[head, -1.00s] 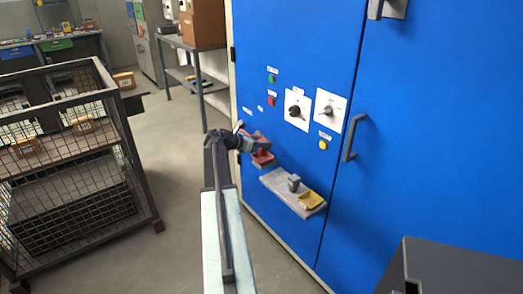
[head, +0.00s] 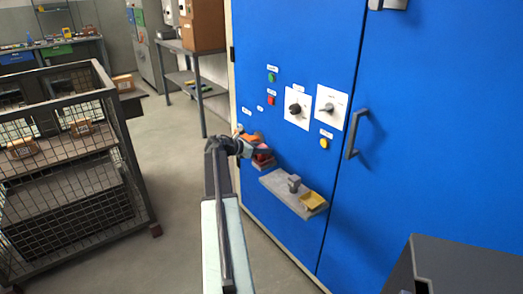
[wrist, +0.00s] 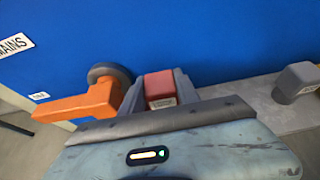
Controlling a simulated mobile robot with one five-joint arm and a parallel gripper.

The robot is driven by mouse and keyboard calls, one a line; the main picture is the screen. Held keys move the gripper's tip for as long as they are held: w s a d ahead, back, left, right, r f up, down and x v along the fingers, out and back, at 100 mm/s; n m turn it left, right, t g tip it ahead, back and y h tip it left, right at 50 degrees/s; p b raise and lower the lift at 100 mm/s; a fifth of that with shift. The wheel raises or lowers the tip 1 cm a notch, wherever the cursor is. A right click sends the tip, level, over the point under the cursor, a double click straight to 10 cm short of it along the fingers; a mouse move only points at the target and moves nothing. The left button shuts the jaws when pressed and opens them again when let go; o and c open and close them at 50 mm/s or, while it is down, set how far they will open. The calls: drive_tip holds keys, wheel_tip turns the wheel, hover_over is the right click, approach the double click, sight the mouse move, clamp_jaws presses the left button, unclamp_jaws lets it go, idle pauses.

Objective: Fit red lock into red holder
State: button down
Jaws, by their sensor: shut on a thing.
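My gripper (head: 252,149) is at the lower left of the blue cabinet door, and its fingers (wrist: 158,92) are shut on a small red block with a pale label, the red lock (wrist: 159,84). In the wrist view the holder is not clearly told apart from the lock.
An orange lever (wrist: 85,106) on a dark round hub is close to the left finger. A grey shelf (head: 283,193) to the right bears a grey block (head: 294,183) and a yellow holder (head: 313,200). A wire cage cart (head: 75,170) stands at left, with open floor between.

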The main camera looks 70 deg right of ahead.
drive_tip(key=c, duration=0.9)
unclamp_jaws()
drive_tip(key=shift+r+p, duration=0.3)
drive_tip(key=shift+p, duration=0.1)
drive_tip(key=p+v, duration=0.4)
drive_tip(key=v, duration=0.8)
drive_tip(key=shift+p, duration=0.3)
